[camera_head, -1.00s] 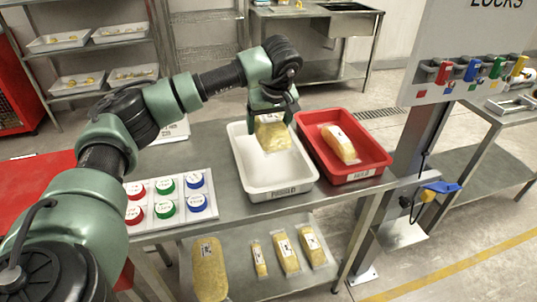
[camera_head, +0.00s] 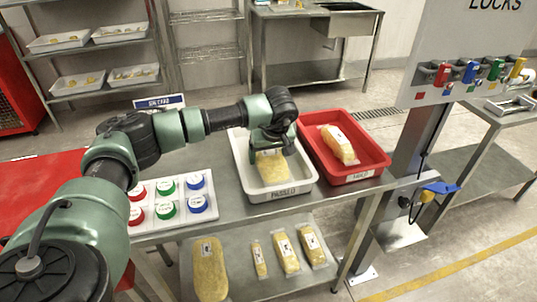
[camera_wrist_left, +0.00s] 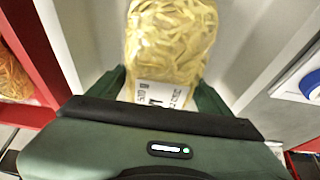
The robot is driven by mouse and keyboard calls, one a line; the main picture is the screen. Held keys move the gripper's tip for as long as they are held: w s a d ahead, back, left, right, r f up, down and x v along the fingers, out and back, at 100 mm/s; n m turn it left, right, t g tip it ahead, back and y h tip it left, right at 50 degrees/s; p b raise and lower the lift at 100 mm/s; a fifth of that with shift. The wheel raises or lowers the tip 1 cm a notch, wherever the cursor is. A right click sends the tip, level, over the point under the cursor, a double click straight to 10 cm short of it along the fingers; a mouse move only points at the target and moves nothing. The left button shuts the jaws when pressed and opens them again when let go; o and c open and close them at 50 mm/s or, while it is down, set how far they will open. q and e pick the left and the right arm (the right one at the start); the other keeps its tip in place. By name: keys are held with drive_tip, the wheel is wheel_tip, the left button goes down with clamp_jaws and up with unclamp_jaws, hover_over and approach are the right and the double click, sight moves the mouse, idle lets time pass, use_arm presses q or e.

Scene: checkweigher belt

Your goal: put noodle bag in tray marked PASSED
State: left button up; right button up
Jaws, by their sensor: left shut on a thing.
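The noodle bag (camera_head: 271,166) is a clear bag of yellow noodles with a white label, inside the white tray marked PASSED (camera_head: 283,193). My left gripper (camera_head: 268,150) is shut on the bag's upper end, low in the tray. In the left wrist view the noodle bag (camera_wrist_left: 170,45) stretches away from between the fingers (camera_wrist_left: 165,95), with pale tray floor around it. I cannot tell whether the bag touches the floor. My right gripper is not in view.
A red tray (camera_head: 362,174) with another noodle bag (camera_head: 338,145) stands right beside the white tray. A panel with red, green and blue buttons (camera_head: 167,210) lies to the left. Several bags (camera_head: 287,252) lie on the lower shelf. A post with locks (camera_head: 440,80) stands at right.

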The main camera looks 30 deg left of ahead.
use_arm(q)
drive_tip(key=o, duration=2)
drive_tip(key=shift+f, duration=0.1)
drive_tip(key=shift+r, duration=0.25)
drive_tip(key=b+v, duration=0.1)
drive_tip(key=v, duration=1.1)
drive_tip(key=shift+f, duration=0.1)
